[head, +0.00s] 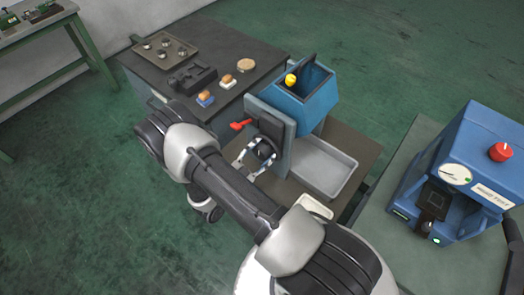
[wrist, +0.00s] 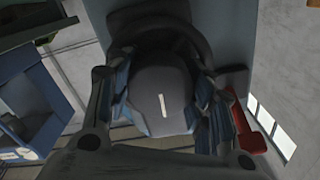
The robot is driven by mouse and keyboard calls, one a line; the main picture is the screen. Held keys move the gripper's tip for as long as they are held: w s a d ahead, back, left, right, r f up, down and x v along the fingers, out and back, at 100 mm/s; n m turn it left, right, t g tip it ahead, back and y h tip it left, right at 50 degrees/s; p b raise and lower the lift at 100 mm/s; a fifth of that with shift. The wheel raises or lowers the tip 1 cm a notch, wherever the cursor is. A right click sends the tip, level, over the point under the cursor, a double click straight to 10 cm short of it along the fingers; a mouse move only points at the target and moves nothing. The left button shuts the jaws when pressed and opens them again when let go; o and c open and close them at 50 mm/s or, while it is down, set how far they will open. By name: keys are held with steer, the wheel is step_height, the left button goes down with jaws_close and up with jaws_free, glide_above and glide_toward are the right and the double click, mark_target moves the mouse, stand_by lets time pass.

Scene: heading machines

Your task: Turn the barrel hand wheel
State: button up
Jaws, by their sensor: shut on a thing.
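The black hand wheel (head: 266,151) sits on the grey upright plate of the blue machine (head: 305,98). In the wrist view the dark wheel rim (wrist: 150,14) arches at the top, and a rounded dark grey hub with a short white mark fills the middle. My gripper (head: 252,160) is at the wheel's front. In the wrist view its two fingers stand left and right of the hub, and my gripper (wrist: 162,88) is shut on the wheel. The lower part of the wheel is hidden behind the hub and fingers.
A red lever (head: 240,125) sticks out left of the wheel; it shows close to the right finger in the wrist view (wrist: 245,128). A grey tray (head: 345,178) lies right of the machine. A blue press (head: 470,160) stands farther right. A dark bench (head: 225,48) holds small parts.

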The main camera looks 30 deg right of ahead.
stand_by(0.4)
steer(key=o, duration=1.1)
steer(key=v, duration=1.2)
